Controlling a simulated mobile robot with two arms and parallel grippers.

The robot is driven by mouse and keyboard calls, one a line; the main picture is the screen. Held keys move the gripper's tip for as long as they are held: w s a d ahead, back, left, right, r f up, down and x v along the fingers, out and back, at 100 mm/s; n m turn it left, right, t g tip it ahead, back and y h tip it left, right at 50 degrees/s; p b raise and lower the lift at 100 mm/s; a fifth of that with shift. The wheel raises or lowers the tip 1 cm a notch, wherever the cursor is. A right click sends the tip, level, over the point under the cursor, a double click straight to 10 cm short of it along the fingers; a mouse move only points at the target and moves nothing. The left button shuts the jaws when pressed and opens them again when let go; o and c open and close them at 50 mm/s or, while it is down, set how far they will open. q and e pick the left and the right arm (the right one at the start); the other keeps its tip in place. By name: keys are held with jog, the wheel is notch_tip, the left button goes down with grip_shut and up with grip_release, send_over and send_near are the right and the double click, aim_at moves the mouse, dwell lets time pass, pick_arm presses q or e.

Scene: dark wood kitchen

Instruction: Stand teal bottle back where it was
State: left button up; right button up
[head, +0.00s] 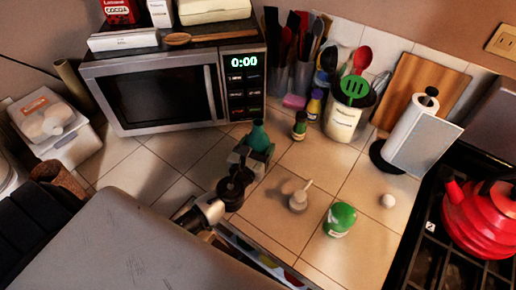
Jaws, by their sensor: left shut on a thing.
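The teal bottle (259,137) is in front of the microwave's right end, near the middle of the picture. My left gripper (252,156) is shut on it from the front. The fingers hide the lower part of the bottle, so I cannot tell whether its base touches the tiled counter (335,265). The bottle looks roughly upright. My right gripper does not show.
A small bottle (299,126) stands right of the teal bottle. The microwave (165,95) stands behind; a red kettle (482,220) is far right.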

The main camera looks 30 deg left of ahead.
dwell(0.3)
pick_arm(q)
jog(key=o, duration=1)
jog(key=shift+f, duration=0.2)
jog(key=o, duration=0.4)
jog(key=shift+r, duration=0.1)
jog(key=shift+r, duration=0.15)
jog(key=s+b, duration=0.1)
jog(key=s, duration=0.2)
jog(key=s+b, duration=0.1)
jog(key=s, duration=0.7)
jog(key=shift+d+f+b, duration=0.2)
jog(key=shift+d+b, duration=0.2)
jog(key=shift+s+r, duration=0.15)
jog(key=shift+s, duration=0.4)
